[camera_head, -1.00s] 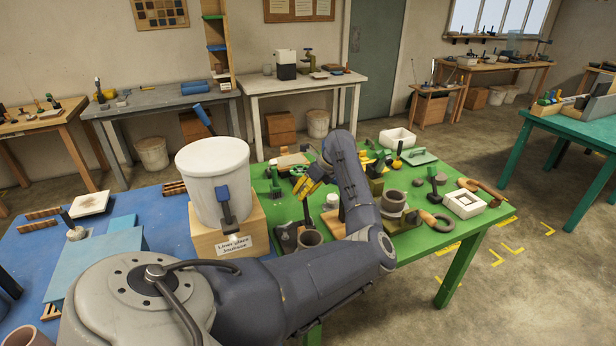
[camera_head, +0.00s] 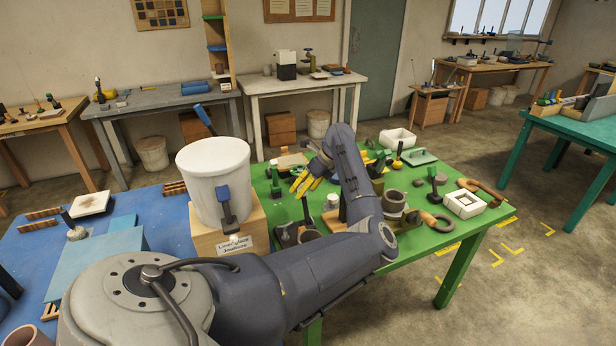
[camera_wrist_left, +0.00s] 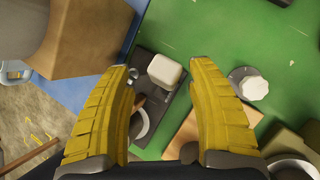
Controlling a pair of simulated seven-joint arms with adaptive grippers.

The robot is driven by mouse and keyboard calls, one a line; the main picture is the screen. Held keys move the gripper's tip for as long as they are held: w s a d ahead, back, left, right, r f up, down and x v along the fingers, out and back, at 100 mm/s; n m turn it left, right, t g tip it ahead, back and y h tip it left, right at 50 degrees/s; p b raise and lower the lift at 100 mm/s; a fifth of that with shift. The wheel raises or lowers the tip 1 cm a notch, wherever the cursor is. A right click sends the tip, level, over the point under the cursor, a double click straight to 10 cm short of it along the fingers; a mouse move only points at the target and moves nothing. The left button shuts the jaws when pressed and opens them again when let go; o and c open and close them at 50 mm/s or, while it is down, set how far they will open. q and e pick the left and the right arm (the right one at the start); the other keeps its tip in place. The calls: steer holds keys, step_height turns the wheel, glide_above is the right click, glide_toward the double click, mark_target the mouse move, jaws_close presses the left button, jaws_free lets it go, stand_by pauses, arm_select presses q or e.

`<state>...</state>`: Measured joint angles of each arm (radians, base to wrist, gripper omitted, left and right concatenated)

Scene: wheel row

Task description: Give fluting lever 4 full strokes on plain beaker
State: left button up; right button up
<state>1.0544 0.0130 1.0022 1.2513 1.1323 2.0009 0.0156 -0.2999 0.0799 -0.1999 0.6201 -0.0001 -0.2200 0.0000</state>
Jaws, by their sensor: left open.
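My left gripper (camera_head: 308,184) is open and empty above the green table, pointing down, behind the fluting tool. In the left wrist view its yellow fingers (camera_wrist_left: 167,95) stand apart over a dark base (camera_wrist_left: 178,105). A pale rounded knob on that base, apparently the fluting lever (camera_wrist_left: 165,71), lies between the fingers without visible contact. In the head view a dark upright lever (camera_head: 306,209) stands near a brown beaker (camera_head: 308,236), apparently the plain beaker. A round rim shows in the wrist view, partly hidden by the left finger. My right gripper is not in view.
A large white bucket (camera_head: 216,180) on a wooden box (camera_head: 207,243) stands left of the tool. A white-lidded jar (camera_head: 333,200) is close on the right. Several pots and tools crowd the green table (camera_head: 440,238) further right.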

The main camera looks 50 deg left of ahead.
arm_select(q)
steer(key=shift+v, duration=2.8)
